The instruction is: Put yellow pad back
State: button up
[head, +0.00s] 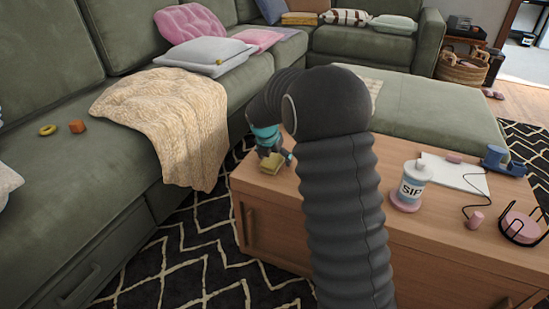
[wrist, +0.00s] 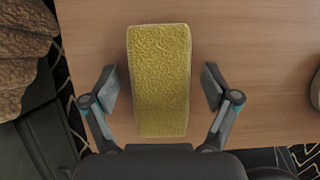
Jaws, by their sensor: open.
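The yellow pad (wrist: 159,80) is a rough, oblong block in the wrist view, lying between the two open fingers of my gripper (wrist: 162,88). There is a gap on each side of it, and neither finger appears to touch it. In the head view the pad (head: 267,164) shows at the left end of the wooden coffee table (head: 285,204), just below my gripper (head: 274,157). My own arm hides the middle of the table. I cannot tell the exact height of the fingers over the table top.
A white cup marked SIP (head: 412,183) stands on a pink coaster (head: 406,205). A white sheet (head: 462,178), a blue tape dispenser (head: 503,160) and a black wire holder (head: 522,227) are at the right. The green sofa (head: 60,160) with a beige blanket (head: 180,112) borders the table's left.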

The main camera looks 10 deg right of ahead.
jog(key=shift+r, duration=0.15)
jog(key=s+a+r+m+p, duration=0.1)
jog(key=s+r+m, duration=0.2)
jog(key=s+r, duration=0.4)
jog(key=s+r+m+p, duration=0.1)
jog(key=s+r+m, duration=0.25)
jog(key=r, duration=0.55)
jog(key=s+m+t+y, duration=0.1)
jog(key=s+m+y, duration=0.1)
jog(key=s+m, duration=2)
jog(key=s+d, duration=0.1)
jog(key=s, duration=0.7)
jog(key=shift+r+t+y, duration=0.4)
jog(key=shift+s, duration=0.1)
notch_tip(320, 180, up, 4)
jog(key=p, duration=0.4)
jog(key=shift+r, duration=0.2)
